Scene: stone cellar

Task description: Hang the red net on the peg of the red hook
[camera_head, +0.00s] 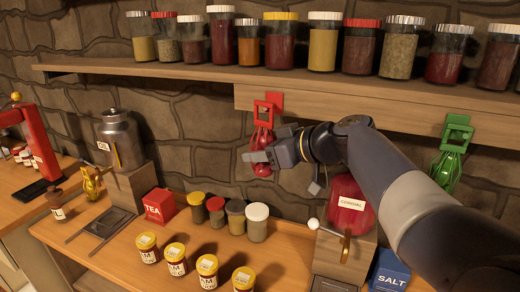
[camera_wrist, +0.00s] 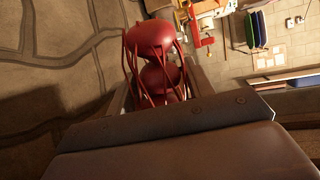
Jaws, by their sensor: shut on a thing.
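The red hook (camera_head: 276,99) is fixed to the wooden board under the shelf in the head view. The red net (camera_head: 262,139), holding red round things, is upright just below it, its top at the hook's height. My gripper (camera_head: 256,157) comes from the right and is shut on the red net. In the wrist view the net (camera_wrist: 154,38) shows just beyond the finger, with its red strands around the round contents. The net's top overlaps the hook in the head view, so I cannot tell whether its loop is around the peg or only in front of it.
A green net (camera_head: 446,169) hangs at a green hook (camera_head: 457,124) on the right. Several jars line the shelf (camera_head: 200,72) above. Below stand a red tea box (camera_head: 159,205), small jars, a red cordial container (camera_head: 349,207) and a blue salt box (camera_head: 389,272).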

